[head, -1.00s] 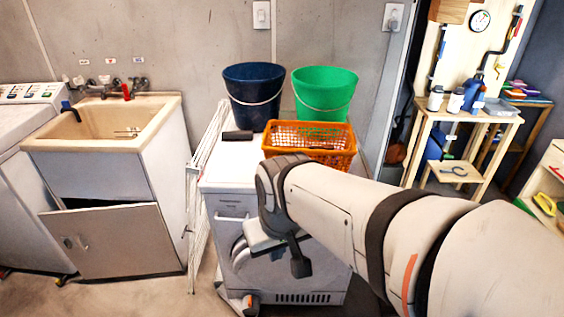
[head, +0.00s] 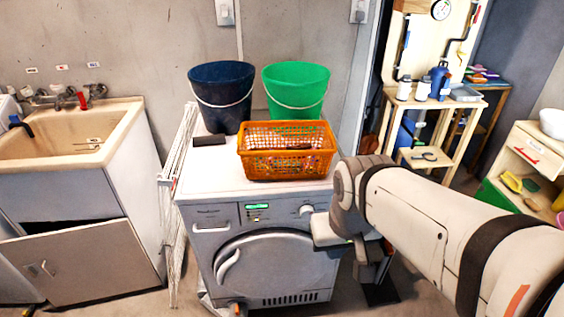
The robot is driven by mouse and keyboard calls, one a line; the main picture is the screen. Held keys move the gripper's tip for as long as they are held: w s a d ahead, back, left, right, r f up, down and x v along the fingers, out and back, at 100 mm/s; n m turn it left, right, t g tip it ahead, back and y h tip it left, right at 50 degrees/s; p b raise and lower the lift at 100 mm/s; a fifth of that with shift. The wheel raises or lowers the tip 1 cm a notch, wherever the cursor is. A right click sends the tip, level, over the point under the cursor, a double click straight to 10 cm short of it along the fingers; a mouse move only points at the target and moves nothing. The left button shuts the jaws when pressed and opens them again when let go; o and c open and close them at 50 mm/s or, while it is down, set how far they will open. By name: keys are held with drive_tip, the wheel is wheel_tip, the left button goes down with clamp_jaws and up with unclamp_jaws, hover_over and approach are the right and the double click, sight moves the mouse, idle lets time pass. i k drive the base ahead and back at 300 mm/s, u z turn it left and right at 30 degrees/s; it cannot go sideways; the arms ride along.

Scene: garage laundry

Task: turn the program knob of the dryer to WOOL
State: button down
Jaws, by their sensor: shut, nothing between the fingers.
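The white dryer (head: 205,260) stands in the middle of the head view, its round door (head: 265,262) closed. Its control panel shows a small green-lit display (head: 257,207) and a pale round program knob (head: 306,211) near the right end. The knob's marks and WOOL label are too small to read. My gripper (head: 374,280) is shut and empty, pointing down at the dryer's front right side, below and right of the knob and apart from it. My wrist covers the panel's right end.
On the dryer stand an orange basket (head: 288,168), a blue bucket (head: 222,98), a green bucket (head: 296,92) and a dark block (head: 209,140). A drying rack (head: 176,205) leans at its left. A sink cabinet (head: 78,260) with an ajar door stands further left.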

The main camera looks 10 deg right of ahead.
sight(307, 212)
drive_tip(key=u, duration=2.3)
drive_tip(key=i, duration=0.6)
drive_tip(key=z, duration=2.4)
